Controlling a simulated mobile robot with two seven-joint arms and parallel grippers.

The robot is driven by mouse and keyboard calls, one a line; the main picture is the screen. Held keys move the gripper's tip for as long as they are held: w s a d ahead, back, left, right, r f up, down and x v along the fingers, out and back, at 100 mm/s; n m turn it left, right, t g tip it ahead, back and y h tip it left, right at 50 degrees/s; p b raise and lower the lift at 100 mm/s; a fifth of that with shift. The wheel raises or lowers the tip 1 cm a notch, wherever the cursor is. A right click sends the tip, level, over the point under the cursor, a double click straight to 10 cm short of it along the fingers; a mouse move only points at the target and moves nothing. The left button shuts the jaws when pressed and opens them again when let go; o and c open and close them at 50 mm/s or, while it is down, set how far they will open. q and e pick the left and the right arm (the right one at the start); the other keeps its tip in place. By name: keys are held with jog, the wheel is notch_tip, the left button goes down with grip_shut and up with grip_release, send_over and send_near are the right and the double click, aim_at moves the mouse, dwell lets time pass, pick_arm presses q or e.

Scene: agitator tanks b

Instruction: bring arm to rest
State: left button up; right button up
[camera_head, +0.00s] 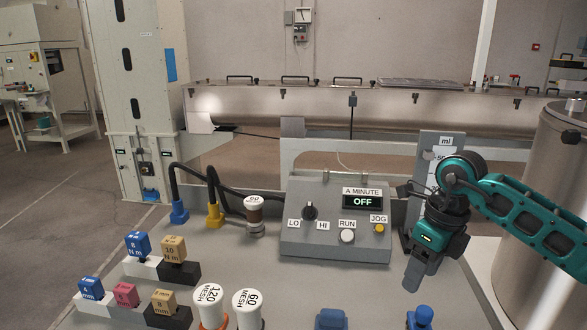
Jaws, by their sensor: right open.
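My right arm (528,208) comes in from the right, teal and dark grey. Its gripper (418,268) points down over the right part of the grey bench, just right of the control box (335,247). The gripper is open, with nothing visible between its fingers. It hangs in front of the graduated panel marked ml (441,142). My left gripper is out of view.
The control box display (362,202) reads OFF. Blue (179,213) and yellow (214,216) plugs, a small jar (254,215), labelled blocks (173,249) and white-capped MESH jars (209,304) stand left. Blue objects (331,319) show at the front edge. A steel tank (548,190) stands right.

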jog(key=s+a+r+t+y, duration=0.1)
jog(key=s+a+y, duration=0.2)
jog(key=a+y, duration=1.3)
jog(key=a+r+m+t+y, duration=0.1)
jog(key=a+r+m+t, duration=0.7)
jog(key=r+m+t, duration=0.15)
jog(key=w+d+f+m+t+h, duration=0.1)
jog(key=d+f+m+t+h, duration=0.1)
jog(key=d+m+t+h, duration=0.45)
jog(key=w+d+f+m+t+h, duration=0.15)
jog(key=d+m+h, duration=0.4)
jog(key=m, duration=0.75)
jog(key=s+d+f+m+g+h, duration=0.35)
jog(key=f+m+h, duration=0.25)
jog(key=f, duration=0.2)
jog(key=s+d+f+m+g, duration=0.1)
jog(key=s+f+m+g, duration=0.2)
jog(key=s+f+g, duration=0.6)
jog(key=s+d+f+m+g, duration=0.1)
jog(key=s+f+m+g, duration=0.35)
jog(key=s, duration=0.75)
jog(key=w+a+f+n+t+y, duration=0.1)
jog(key=w+a+f+n+t, duration=0.1)
jog(key=w+f+t, duration=0.5)
notch_tip(320, 180, down, 3)
jog(key=shift+a+f+t+y, duration=0.15)
jog(key=shift+a+t+y, duration=0.25)
jog(key=shift+t, duration=0.55)
